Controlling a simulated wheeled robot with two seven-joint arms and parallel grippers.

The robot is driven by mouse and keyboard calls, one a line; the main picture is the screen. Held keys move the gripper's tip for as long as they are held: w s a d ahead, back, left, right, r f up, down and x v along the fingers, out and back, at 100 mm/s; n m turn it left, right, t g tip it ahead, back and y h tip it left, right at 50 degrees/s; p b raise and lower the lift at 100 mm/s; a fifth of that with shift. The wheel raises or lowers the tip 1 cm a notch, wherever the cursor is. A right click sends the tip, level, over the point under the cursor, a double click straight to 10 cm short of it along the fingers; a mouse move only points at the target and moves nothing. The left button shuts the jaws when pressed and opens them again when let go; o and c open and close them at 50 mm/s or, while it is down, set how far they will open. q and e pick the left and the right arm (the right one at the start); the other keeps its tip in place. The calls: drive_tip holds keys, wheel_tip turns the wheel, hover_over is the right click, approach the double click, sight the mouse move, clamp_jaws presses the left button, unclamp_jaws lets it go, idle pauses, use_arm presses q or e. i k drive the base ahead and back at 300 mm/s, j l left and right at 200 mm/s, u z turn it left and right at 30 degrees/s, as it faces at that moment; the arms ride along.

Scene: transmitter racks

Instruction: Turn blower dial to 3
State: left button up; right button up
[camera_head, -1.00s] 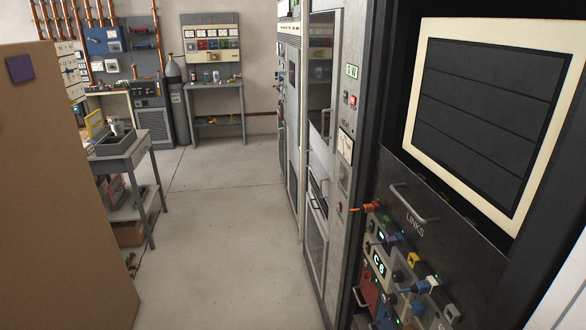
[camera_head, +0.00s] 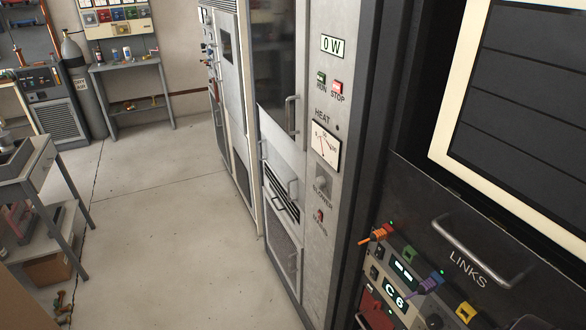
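The blower dial (camera_head: 322,187) is a small grey knob on the narrow light-grey panel (camera_head: 329,95) of the rack, just above the label BLOWER. Its setting is too small to read. Above it is a white HEAT meter (camera_head: 325,146) with a needle. Higher up are a green RUN button (camera_head: 321,79), a red STOP button (camera_head: 336,87) and a 0 W display (camera_head: 332,46). A small red switch (camera_head: 319,215) sits below the dial. Neither gripper is in view.
A dark LINKS drawer with a metal handle (camera_head: 470,249) and a module with coloured plugs (camera_head: 405,280) stand at the right. Rack doors with handles (camera_head: 291,116) are left of the panel. A grey cart (camera_head: 40,170) stands at left.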

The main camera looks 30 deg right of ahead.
sight(320, 181)
drive_tip(key=i, duration=1.15)
drive_tip(key=i+z, duration=0.45)
drive_tip(key=i+j+z, duration=0.3)
drive_tip(key=z, duration=0.2)
drive_tip(key=i, duration=0.1)
